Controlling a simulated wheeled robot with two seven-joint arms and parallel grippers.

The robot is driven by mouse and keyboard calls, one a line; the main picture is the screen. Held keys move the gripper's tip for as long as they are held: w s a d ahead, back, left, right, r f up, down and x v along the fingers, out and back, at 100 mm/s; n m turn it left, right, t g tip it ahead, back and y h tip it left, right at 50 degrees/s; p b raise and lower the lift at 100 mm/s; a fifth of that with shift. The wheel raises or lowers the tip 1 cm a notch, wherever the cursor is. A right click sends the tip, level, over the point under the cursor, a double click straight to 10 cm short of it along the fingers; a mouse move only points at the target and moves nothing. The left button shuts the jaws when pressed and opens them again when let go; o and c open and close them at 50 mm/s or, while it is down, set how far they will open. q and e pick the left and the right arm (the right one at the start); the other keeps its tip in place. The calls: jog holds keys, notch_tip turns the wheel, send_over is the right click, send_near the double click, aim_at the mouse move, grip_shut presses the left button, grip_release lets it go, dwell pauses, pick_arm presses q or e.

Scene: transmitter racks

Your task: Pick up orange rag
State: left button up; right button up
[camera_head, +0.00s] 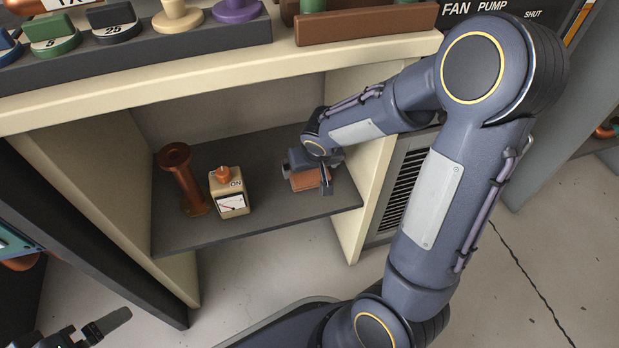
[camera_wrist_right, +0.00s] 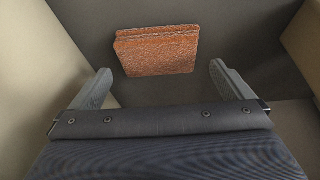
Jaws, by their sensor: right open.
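The orange rag (camera_wrist_right: 158,52) is a folded, rough-textured square lying flat on the dark shelf (camera_head: 275,225). In the head view the rag (camera_head: 305,181) is partly hidden behind my right gripper (camera_head: 326,178). My right gripper also shows in the right wrist view (camera_wrist_right: 160,88), with its two fingers spread wide and nothing between them. The rag lies just beyond the fingertips there, roughly centred between them. My left gripper (camera_head: 105,325) shows only in part at the bottom left of the head view, away from the shelf; its jaw opening is not clear.
On the shelf's left stand a copper-coloured spool-like piece (camera_head: 183,180) and a cream meter box (camera_head: 229,192) with an orange knob. Cream side walls and the counter (camera_head: 220,75) above enclose the shelf. A louvred vent (camera_head: 405,185) is right of it. The shelf's front middle is clear.

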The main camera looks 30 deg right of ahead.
aim_at(310, 173)
jog(key=b+x, duration=0.1)
jog(key=x, duration=0.3)
jog(key=shift+s+d, duration=0.1)
pick_arm(q)
notch_tip(310, 173, down, 2)
jog(key=shift+f, duration=0.1)
pick_arm(e)
jog(key=shift+r, duration=0.1)
jog(key=c, duration=0.8)
jog(key=shift+o, duration=0.2)
jog(key=shift+r, duration=0.15)
jog(key=shift+r+p, duration=0.35)
jog(key=shift+r, duration=0.25)
notch_tip(310, 173, up, 2)
jog(key=shift+r+p, duration=0.15)
jog(key=shift+p, duration=0.65)
pick_arm(q)
jog(key=shift+r+b, duration=0.6)
jog(key=shift+r, duration=0.2)
pick_arm(e)
jog(key=s+a, duration=0.4)
jog(key=s, duration=1.3)
jog(key=shift+s, duration=0.3)
jog(key=shift+a, duration=0.1)
